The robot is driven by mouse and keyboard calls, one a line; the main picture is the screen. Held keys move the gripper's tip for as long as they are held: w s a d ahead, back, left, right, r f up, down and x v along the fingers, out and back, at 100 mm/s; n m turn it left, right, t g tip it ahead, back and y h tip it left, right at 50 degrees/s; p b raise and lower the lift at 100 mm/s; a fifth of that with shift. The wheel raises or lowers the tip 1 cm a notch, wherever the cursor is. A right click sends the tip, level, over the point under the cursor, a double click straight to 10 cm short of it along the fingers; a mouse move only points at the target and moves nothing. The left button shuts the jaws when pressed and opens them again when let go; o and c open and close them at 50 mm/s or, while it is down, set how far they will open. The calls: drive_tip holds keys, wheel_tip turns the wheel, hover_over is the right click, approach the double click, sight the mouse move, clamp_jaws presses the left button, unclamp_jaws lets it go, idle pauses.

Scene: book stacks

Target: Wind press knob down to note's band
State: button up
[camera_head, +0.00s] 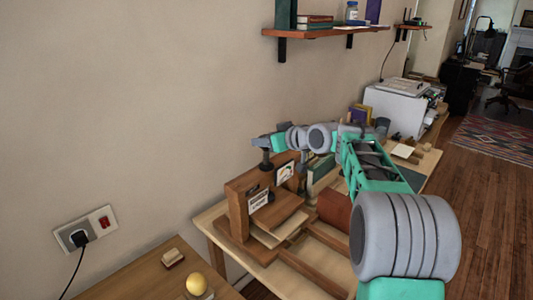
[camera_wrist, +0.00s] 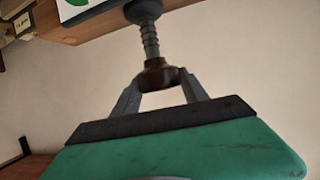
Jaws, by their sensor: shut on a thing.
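The press knob (camera_wrist: 158,77) is brown and round, at the end of a threaded screw (camera_wrist: 150,40) that enters a dark collar (camera_wrist: 143,11). My gripper (camera_wrist: 160,84) is shut on the knob, with a grey finger on each side. In the head view my gripper (camera_head: 263,143) is above the wooden press (camera_head: 235,205), and the knob is hard to make out there. A note (camera_head: 259,200) with dark print is on the front of the press. The note's band is too small to read.
The press stands on a light wooden table (camera_head: 217,217) against the wall. Boxes and a white machine (camera_head: 397,107) are farther back. A shelf (camera_head: 325,32) hangs above.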

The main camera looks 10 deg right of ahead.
drive_tip(key=m+h+b, duration=0.1)
drive_tip(key=m+t+h+b, duration=0.1)
drive_tip(key=m+h+b, duration=0.2)
drive_tip(key=b, duration=0.1)
drive_tip(key=shift+a+t+h, duration=0.25)
drive_tip(key=shift+t+h, duration=0.15)
drive_tip(key=shift+d+r+m+h, duration=0.1)
drive_tip(key=shift+r+m+h, duration=0.05)
drive_tip(key=shift+m+h, duration=0.85)
drive_tip(key=shift+d+r+m+h, duration=0.1)
drive_tip(key=shift+r+m+h, duration=0.05)
drive_tip(key=shift+m+h, duration=0.8)
drive_tip(key=shift+r+h, duration=0.2)
drive_tip(key=shift+h, duration=0.15)
drive_tip(key=o, duration=1.4)
drive_tip(key=shift+f, duration=0.3)
drive_tip(key=shift+c, duration=0.2)
drive_tip(key=b+v, duration=0.1)
drive_tip(key=v, duration=0.6)
drive_tip(key=shift+s+r, duration=0.3)
drive_tip(key=shift+s, duration=0.05)
